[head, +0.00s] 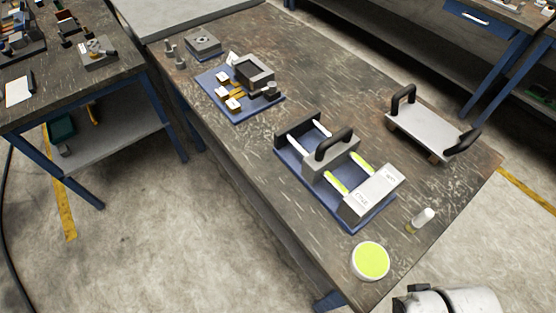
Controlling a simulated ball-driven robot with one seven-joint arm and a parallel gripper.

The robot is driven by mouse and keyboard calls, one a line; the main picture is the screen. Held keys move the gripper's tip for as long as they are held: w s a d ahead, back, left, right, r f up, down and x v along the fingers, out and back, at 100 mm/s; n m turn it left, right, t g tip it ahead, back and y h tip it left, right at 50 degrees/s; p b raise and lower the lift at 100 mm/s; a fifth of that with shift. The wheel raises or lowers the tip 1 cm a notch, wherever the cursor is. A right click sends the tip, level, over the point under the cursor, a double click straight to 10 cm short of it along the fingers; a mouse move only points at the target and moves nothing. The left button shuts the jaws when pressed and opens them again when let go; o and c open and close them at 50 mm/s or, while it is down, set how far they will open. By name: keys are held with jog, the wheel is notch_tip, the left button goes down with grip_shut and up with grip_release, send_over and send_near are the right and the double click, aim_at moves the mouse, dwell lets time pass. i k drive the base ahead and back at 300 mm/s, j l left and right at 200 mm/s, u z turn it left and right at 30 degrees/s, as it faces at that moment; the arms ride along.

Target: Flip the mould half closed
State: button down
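A mould-like assembly stands on a blue base (348,222) on the workbench. On it are a grey block with a black arched handle (334,146), a dark upright plate (298,130) at the far end with white rods, and a pale lettered block (372,194) at the near end. Yellow-green bars (336,183) lie between the blocks, which stand apart. To the right, a flat pale plate (432,134) with two black handles lies on small supports. I cannot tell which piece is the mould half. My gripper is not in view; white and black parts of my body show at bottom right.
A yellow-green round dish (370,261) and a small pale cylinder (423,219) are near the bench's near end. A second blue mat (220,93) holds a hollow grey block and small brass-coloured pieces. Another bench (62,112) stands left. Bare bench surface (330,75) lies behind the assembly.

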aim_at(331, 153)
jog(key=j+u, duration=0.1)
jog(key=j, duration=0.45)
jog(key=i+j, duration=0.15)
jog(key=j, duration=0.4)
jog(key=i+j+u, duration=0.3)
jog(key=i+j, duration=0.6)
